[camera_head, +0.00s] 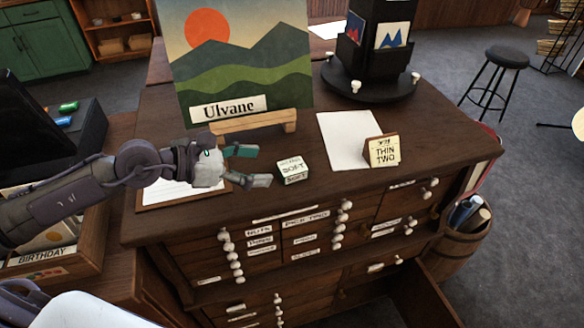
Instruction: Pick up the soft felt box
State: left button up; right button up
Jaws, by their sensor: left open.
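The soft felt box (293,170) is a small cream box with dark lettering reading "SOFT". It sits on the dark wooden cabinet top, near its front edge and left of the middle. My left gripper (252,166) comes in from the left and is open and empty. Its fingertips point right, toward the box, with a small gap between them and it in the picture. I cannot tell how high the gripper is above the top. My right gripper is not in view.
A "THIN TWO" card box (383,151) stands right of the felt box, by a white sheet (344,139). Behind are a "Ulvane" picture (243,60) on an easel and a black rotating rack (372,85). A lower drawer (425,295) stands open at the front right.

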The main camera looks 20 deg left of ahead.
aim_at(288, 167)
pick_arm(q)
jog(key=shift+p+x, duration=0.55)
jog(key=shift+x, duration=0.55)
jog(key=shift+w+d+f, duration=0.2)
jog(key=shift+w+d, duration=0.15)
jog(key=shift+d, duration=0.1)
jog(key=shift+w+d+p, duration=0.15)
jog(key=shift+d+p, duration=0.15)
jog(key=shift+p, duration=0.1)
jog(key=x, duration=0.3)
jog(key=shift+d+f+p, duration=0.25)
jog(key=shift+d+p, duration=0.05)
jog(key=shift+p, duration=0.1)
jog(key=shift+w+d+f, duration=0.15)
jog(key=shift+d+f, duration=0.05)
jog(key=shift+d, duration=0.05)
jog(key=shift+w+f, duration=0.1)
jog(key=shift+c, duration=0.3)
jog(key=c, duration=0.9)
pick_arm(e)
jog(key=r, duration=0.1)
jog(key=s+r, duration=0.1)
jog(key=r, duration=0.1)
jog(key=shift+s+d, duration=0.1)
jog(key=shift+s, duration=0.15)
